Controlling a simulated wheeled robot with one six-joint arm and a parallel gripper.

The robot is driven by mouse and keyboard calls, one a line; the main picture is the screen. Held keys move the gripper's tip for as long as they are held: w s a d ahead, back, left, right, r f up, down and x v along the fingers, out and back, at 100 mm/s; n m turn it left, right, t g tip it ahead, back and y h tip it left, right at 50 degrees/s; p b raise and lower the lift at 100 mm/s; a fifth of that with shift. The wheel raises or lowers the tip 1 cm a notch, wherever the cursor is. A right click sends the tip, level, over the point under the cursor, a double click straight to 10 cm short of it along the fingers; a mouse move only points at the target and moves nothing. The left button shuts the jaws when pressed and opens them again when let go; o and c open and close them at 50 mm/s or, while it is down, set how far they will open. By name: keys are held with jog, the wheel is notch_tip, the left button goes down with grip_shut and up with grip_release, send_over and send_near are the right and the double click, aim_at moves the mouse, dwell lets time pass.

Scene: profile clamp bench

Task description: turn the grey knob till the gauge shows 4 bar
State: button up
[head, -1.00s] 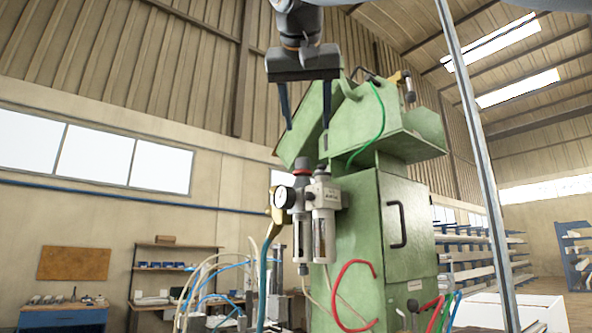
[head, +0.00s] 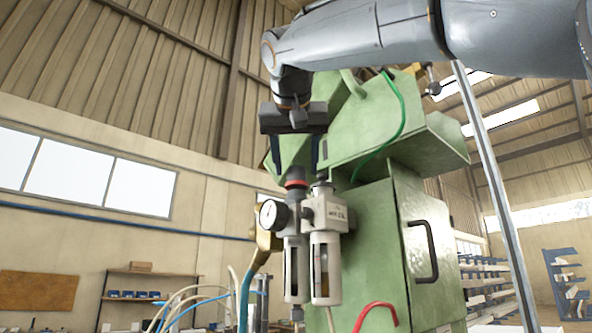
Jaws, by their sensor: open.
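The grey knob (head: 296,174) sits upright on top of the left unit of the air regulator, above a red ring (head: 295,184). The round white gauge (head: 269,215) faces out on the left of the regulator; its needle is too small to read. My gripper (head: 296,165) points down from above, open and empty. Its two dark fingers are apart, with the tips at about the height of the knob, one to each side of it in the picture. I cannot tell from this view whether they line up with it in depth or touch it.
The regulator's second unit (head: 325,212) stands close on the right, with clear bowls below. The green machine (head: 370,235) rises right behind, its housing near my gripper. A yellow part (head: 262,240) with a blue hose is at the left. A metal post (head: 495,200) stands at the right.

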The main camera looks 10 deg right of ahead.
jog(key=shift+x, duration=1.4)
jog(key=c, duration=0.9)
jog(key=shift+a, duration=0.15)
jog(key=shift+c, duration=0.8)
jog(key=shift+d, duration=0.2)
jog(key=shift+n+y, duration=0.3)
